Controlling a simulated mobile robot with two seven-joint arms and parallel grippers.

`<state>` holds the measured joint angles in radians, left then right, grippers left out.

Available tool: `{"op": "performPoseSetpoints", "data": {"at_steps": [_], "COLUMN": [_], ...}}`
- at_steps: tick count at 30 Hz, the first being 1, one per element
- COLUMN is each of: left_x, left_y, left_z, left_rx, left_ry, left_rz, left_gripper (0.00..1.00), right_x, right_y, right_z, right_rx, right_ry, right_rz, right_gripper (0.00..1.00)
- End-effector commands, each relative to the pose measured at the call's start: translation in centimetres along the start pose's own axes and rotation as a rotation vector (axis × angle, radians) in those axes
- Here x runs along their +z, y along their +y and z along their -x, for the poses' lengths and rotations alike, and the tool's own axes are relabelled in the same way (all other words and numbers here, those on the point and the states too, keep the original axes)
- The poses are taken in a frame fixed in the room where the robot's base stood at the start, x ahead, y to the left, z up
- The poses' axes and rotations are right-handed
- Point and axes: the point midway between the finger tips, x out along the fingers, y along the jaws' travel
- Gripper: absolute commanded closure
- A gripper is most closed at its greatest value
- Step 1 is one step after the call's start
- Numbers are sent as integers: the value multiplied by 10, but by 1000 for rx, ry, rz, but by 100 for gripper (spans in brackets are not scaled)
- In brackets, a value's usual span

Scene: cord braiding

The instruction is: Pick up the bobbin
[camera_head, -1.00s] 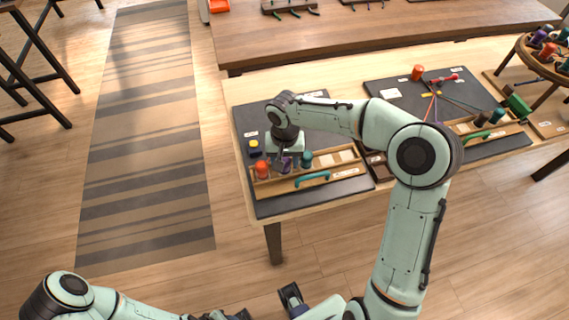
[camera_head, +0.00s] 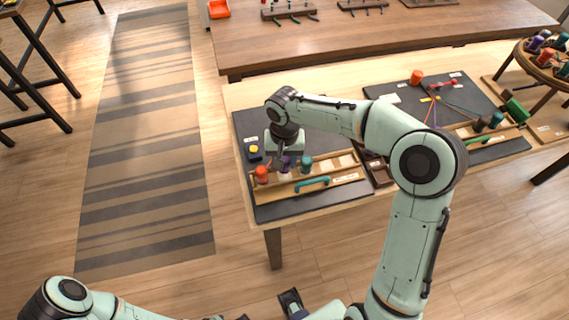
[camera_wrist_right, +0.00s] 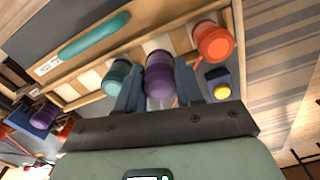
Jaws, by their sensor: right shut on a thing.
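My right gripper (camera_wrist_right: 158,85) is shut on a purple bobbin (camera_wrist_right: 158,68), with a finger on each side of it. In the head view the right gripper (camera_head: 284,163) is over the left part of a wooden tray (camera_head: 345,186), and its fingers partly hide the bobbin. The bobbin looks raised above the tray. A teal bobbin (camera_wrist_right: 117,74) and an orange bobbin (camera_wrist_right: 213,42) stand in the tray on either side; in the head view they are the teal one (camera_head: 306,165) and the orange one (camera_head: 261,174).
The tray has a teal handle (camera_head: 312,182) in front and lies on a dark mat (camera_head: 300,209). A small dark block with a yellow top (camera_head: 254,151) is behind it. To the right is another dark mat (camera_head: 392,88) with cords and bobbins. A round stand (camera_head: 530,62) holds several bobbins.

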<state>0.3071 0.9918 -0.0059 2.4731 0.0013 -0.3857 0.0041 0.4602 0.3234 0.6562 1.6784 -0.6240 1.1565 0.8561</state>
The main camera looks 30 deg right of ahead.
Motion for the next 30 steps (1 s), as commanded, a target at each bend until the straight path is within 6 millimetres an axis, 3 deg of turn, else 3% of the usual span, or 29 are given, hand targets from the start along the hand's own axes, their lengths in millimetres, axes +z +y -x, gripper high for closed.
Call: {"op": "performPoseSetpoints", "data": {"at_steps": [9, 15, 21, 30], "left_x": [-2, -5, -6, -6], "left_y": [6, 10, 13, 13], "left_z": [14, 24, 30, 30], "left_rx": [2, 4, 5, 5], "left_ry": [6, 11, 14, 14], "left_rz": [-2, -4, -5, -5], "left_gripper": [57, 57, 57, 57], "right_x": [-1, -1, 0, 0], "right_y": [-1, -1, -1, 0], "right_z": [94, 141, 165, 170], "right_rx": [-4, -3, -2, 0], "right_ry": [7, 4, 1, -1], "right_rz": [0, 1, 1, -8], "right_gripper": [94, 94, 94, 94]}}
